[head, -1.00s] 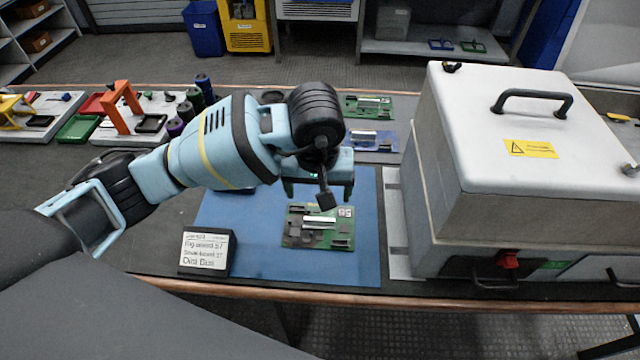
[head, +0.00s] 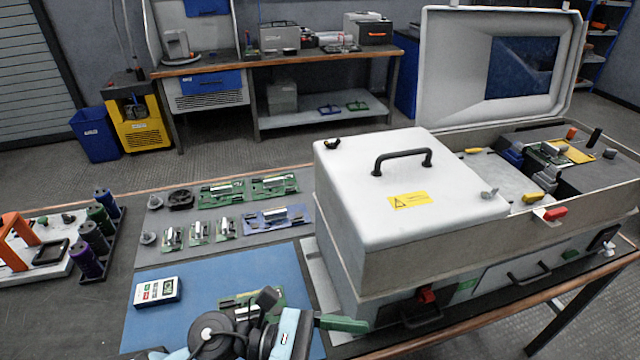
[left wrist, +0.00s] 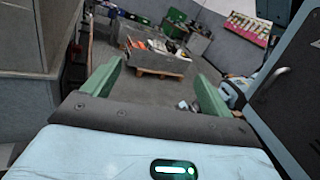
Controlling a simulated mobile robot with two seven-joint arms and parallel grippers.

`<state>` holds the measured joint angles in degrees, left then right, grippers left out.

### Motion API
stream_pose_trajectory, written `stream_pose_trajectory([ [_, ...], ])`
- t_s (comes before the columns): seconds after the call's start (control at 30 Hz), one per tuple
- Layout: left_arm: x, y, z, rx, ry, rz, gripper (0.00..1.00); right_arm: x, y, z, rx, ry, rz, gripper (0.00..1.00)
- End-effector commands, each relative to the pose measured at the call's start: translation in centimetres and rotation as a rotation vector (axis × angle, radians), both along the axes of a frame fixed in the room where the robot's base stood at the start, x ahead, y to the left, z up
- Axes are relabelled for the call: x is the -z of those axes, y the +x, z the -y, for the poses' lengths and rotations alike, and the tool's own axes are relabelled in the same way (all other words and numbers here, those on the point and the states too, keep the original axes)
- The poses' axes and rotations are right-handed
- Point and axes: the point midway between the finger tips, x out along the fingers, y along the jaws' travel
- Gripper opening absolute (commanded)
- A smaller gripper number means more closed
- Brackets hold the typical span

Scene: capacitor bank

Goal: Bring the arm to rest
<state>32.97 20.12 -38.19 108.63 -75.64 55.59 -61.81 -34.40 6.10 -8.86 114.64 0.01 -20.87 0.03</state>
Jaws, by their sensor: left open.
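My left arm is folded low at the bottom of the head view. Its gripper (head: 342,324) shows there as a green finger pointing right, in front of the white box. In the left wrist view the two green fingers of the gripper (left wrist: 160,72) stand wide apart with nothing between them, facing open floor. A green circuit board (head: 230,301) lies on the blue mat (head: 205,272), partly hidden behind my arm. My right gripper is in neither view.
A white lidded box (head: 400,180) with a black handle stands on the bench, close to my gripper. A small display (head: 157,291) sits on the mat. Several boards (head: 272,218) lie behind it. An open case (head: 560,190) is at right. A pallet (left wrist: 160,66) stands on the floor.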

Motion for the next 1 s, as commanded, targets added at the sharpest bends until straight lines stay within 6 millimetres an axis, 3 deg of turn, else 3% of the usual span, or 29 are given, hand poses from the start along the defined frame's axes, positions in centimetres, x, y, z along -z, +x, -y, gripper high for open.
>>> stream_pose_trajectory([
  [0.1, -1.9, 0.8, -1.0, -0.162, -0.195, -0.369, 0.85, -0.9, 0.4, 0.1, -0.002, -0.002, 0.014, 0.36],
  [0.23, -1.8, 2.5, -3.7, -0.333, -0.404, -0.788, 0.85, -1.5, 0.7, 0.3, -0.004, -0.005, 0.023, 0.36],
  [0.37, 0.7, 3.7, -7.6, -0.498, -0.619, -1.213, 0.85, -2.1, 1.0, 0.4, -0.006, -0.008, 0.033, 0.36],
  [0.47, 3.9, 3.5, -11.1, -0.620, -0.795, -1.536, 0.85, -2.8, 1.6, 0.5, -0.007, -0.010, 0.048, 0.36],
  [0.63, 11.4, 0.0, -17.0, -0.827, -1.123, -2.064, 0.85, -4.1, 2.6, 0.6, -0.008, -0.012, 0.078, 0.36],
  [0.83, 19.1, -8.0, -21.9, -1.034, -1.522, -2.540, 0.85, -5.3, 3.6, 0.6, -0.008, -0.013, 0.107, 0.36],
  [0.87, 19.8, -9.2, -22.3, 1.012, 1.507, 2.480, 0.85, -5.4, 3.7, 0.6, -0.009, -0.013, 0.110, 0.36],
  [1.0, 22.3, -13.5, -23.6, 0.933, 1.440, 2.250, 0.85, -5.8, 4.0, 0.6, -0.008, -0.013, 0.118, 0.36],
])
